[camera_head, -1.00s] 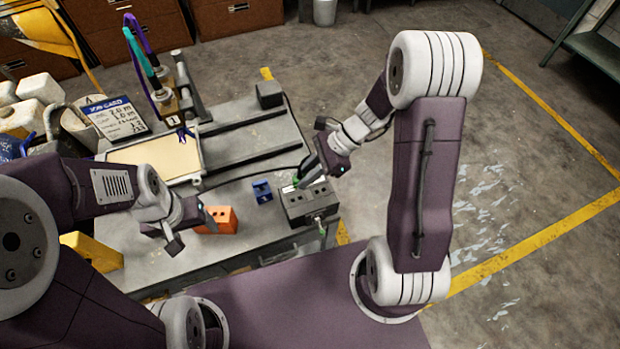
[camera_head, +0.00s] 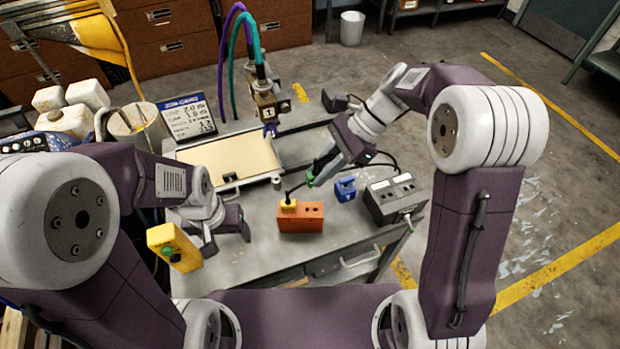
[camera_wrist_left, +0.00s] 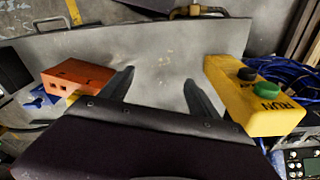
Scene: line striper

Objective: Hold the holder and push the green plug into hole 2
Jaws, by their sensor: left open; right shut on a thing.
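The orange holder (camera_head: 301,220) stands on the bench with dark holes in its front face. A yellow plug (camera_head: 289,205) sits at its left end. The holder also shows at the left of the left wrist view (camera_wrist_left: 76,78). My right gripper (camera_head: 318,174) is shut on the green plug (camera_head: 309,181), above and behind the holder's right end, apart from it. A dark cable trails nearby. My left gripper (camera_head: 228,242) is open and empty, left of the holder; its spread fingers show in the left wrist view (camera_wrist_left: 159,80). Hole numbers are unreadable.
A blue block (camera_head: 345,189) and a dark grey box (camera_head: 395,200) stand right of the holder. A yellow button box (camera_head: 174,247) is left of my left gripper, also in the left wrist view (camera_wrist_left: 255,98). A cream panel (camera_head: 230,163) lies behind.

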